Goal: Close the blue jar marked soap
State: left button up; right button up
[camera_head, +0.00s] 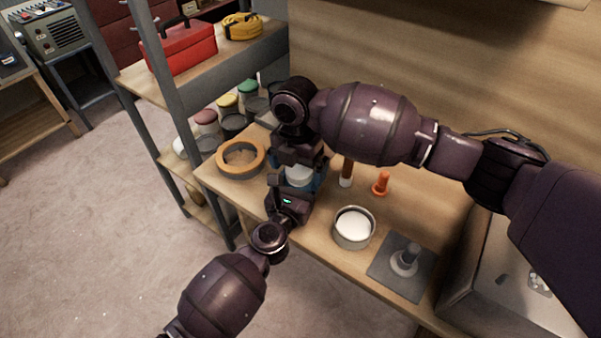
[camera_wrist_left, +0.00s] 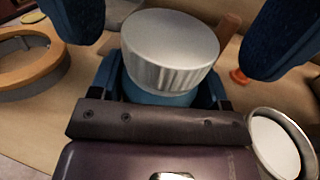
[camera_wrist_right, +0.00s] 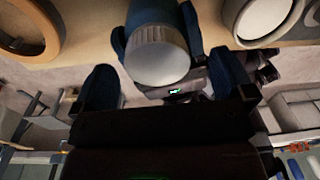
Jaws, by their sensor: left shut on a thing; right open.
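A blue jar (camera_wrist_left: 165,97) stands on the bench, with a ribbed silver-white lid (camera_wrist_left: 170,48) sitting on its top. The lid also shows in the head view (camera_head: 299,176) and from above in the right wrist view (camera_wrist_right: 157,55). My left gripper (camera_head: 292,192) is shut on the jar's body from the front. My right gripper (camera_head: 299,158) is above the jar, pointing down. Its fingers (camera_wrist_right: 165,82) are open and spread wide, apart from the lid. The soap marking is hidden, and I cannot tell how tightly the lid sits.
An orange-brown ring (camera_head: 240,158) lies left of the jar. To the right are a brown-handled tool (camera_head: 347,172), an orange cone (camera_head: 381,184), a round tin with white contents (camera_head: 353,228) and a grey plate with a peg (camera_head: 405,265). A shelf (camera_head: 165,100) with several jars stands left.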

pick_arm(q)
jog(key=shift+a+f, duration=0.25)
jog(key=shift+a, duration=0.05)
pick_arm(e)
jog(key=shift+w+r, duration=0.2)
jog(key=shift+r, duration=0.9)
jog(key=shift+w+r, duration=0.15)
jog(key=shift+r, duration=0.9)
pick_arm(q)
jog(key=o, duration=1.8)
jog(key=shift+s+a+f, duration=0.1)
jog(key=shift+s+a, duration=0.1)
jog(key=shift+s, duration=0.2)
pick_arm(e)
jog(key=shift+r, duration=0.15)
pick_arm(q)
jog(key=v, duration=0.8)
jog(key=shift+s, duration=0.3)
pick_arm(e)
jog(key=shift+r, duration=0.35)
pick_arm(q)
jog(key=shift+s+a, duration=0.25)
jog(key=shift+s, duration=0.45)
